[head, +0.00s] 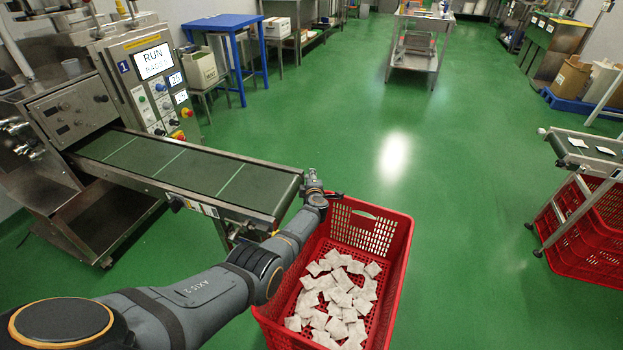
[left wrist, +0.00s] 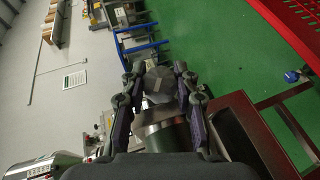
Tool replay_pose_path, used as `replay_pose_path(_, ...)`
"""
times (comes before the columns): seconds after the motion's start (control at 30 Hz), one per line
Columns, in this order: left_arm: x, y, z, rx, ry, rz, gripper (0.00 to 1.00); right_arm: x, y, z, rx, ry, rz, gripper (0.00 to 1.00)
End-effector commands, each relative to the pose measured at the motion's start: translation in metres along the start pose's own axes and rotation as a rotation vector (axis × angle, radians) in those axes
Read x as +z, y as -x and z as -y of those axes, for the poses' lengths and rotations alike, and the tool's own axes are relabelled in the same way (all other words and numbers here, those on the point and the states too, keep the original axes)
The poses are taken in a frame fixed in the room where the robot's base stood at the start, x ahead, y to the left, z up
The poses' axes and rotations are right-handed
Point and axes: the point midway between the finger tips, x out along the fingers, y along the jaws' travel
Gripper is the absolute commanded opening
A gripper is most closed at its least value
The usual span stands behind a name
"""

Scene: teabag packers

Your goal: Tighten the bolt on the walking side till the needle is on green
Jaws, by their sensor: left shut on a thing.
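My left gripper (head: 315,184) is at the far right corner of the conveyor belt (head: 190,168), by the end of its frame. The left wrist view shows the same gripper (left wrist: 160,88) with its two fingers on either side of a grey faceted bolt head (left wrist: 158,80), shut on it. The bolt head has a light mark on its face. In the head view the bolt is hidden by the gripper. A light label strip (head: 200,208) is on the conveyor's near side; it is too small to make out a needle or a green zone. My right gripper is in neither view.
A red crate (head: 403,250) with several white teabags (head: 337,300) stands on the floor right beside the conveyor end, below my arm. A control panel (head: 155,70) reading RUN stands at the left.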

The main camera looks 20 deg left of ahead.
Motion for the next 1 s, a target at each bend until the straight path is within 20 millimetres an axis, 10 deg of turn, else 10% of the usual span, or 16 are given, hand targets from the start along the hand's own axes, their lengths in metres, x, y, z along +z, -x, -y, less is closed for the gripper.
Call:
replay_pose_path(0.1, 0.001, 0.001, 0.003, -0.004, 0.0, 0.001, 0.0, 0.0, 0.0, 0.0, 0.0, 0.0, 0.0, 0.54)
replay_pose_path(0.13, 0.001, 0.001, 0.003, -0.004, 0.0, 0.001, 0.32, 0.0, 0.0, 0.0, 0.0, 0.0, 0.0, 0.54)
replay_pose_path(0.3, 0.0, 0.0, 0.002, -0.002, 0.0, 0.001, 0.54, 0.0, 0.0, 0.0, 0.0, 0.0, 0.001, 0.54)
replay_pose_path(1.0, 0.001, 0.035, 0.002, 0.0, 0.003, 0.001, 0.54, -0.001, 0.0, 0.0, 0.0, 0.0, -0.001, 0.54)
